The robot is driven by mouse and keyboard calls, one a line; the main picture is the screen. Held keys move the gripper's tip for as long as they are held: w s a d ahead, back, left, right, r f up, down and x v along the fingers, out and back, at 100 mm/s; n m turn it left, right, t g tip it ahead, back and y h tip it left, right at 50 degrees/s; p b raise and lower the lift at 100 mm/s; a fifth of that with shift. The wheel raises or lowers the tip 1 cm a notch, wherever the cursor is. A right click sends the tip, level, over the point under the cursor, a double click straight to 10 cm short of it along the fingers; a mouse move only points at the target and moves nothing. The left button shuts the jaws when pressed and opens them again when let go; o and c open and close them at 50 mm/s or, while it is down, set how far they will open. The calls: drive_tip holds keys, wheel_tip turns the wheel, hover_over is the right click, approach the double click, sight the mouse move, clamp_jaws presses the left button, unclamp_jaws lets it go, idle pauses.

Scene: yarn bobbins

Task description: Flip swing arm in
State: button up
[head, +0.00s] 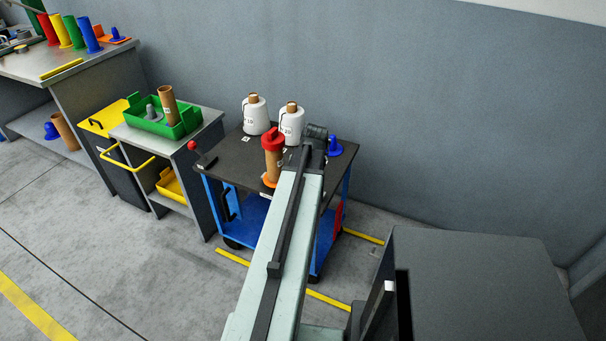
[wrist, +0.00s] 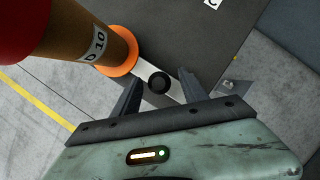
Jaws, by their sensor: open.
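A light metal bar with a round black knob (wrist: 158,84) lies over the dark cart top in the wrist view; it looks like the swing arm. It runs from beside an orange disc (wrist: 118,57) under a brown tube marked 10 (wrist: 97,48). My gripper (wrist: 161,92) is open, one finger on each side of the bar and knob. I cannot tell whether either finger touches them. In the head view my arm reaches over the cart, and the bar is hidden behind it. The red-topped tube (head: 273,158) stands just left of my arm.
The cart top (head: 226,160) also bears two white yarn bobbins (head: 255,115) (head: 291,124) and a blue cone (head: 334,146). A side table with a green tray (head: 150,125) stands left. A grey wall is close behind. Open floor lies front left.

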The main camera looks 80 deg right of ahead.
drive_tip(key=p+v, duration=0.5)
drive_tip(key=v, duration=0.1)
drive_tip(key=shift+r, duration=0.35)
drive_tip(key=shift+a, duration=0.1)
drive_tip(key=w+a+r+n+y+p, duration=0.15)
drive_tip(key=w+a+n, duration=0.35)
drive_tip(key=w, duration=0.6)
drive_tip(key=w+a+n+p, duration=0.2)
drive_tip(key=w+n, duration=0.4)
drive_tip(key=w, duration=0.5)
drive_tip(key=w+a+r+n+y+p, duration=0.2)
drive_tip(key=w+a+n, duration=1)
drive_tip(key=w+a, duration=0.3)
drive_tip(key=w+a+r+n+p, duration=0.2)
drive_tip(key=w+a+n, duration=0.5)
drive_tip(key=w+a, duration=0.3)
drive_tip(key=w+a+r+n+g+p, duration=0.1)
drive_tip(key=a+n, duration=0.8)
drive_tip(key=a, duration=0.7)
drive_tip(key=w+a+r+n+g+p, duration=0.1)
drive_tip(key=w+a+n, duration=0.1)
drive_tip(key=a+n, duration=0.7)
drive_tip(key=a, duration=0.7)
drive_tip(key=shift+w+r+n+p, duration=0.3)
drive_tip(key=shift+p, duration=0.05)
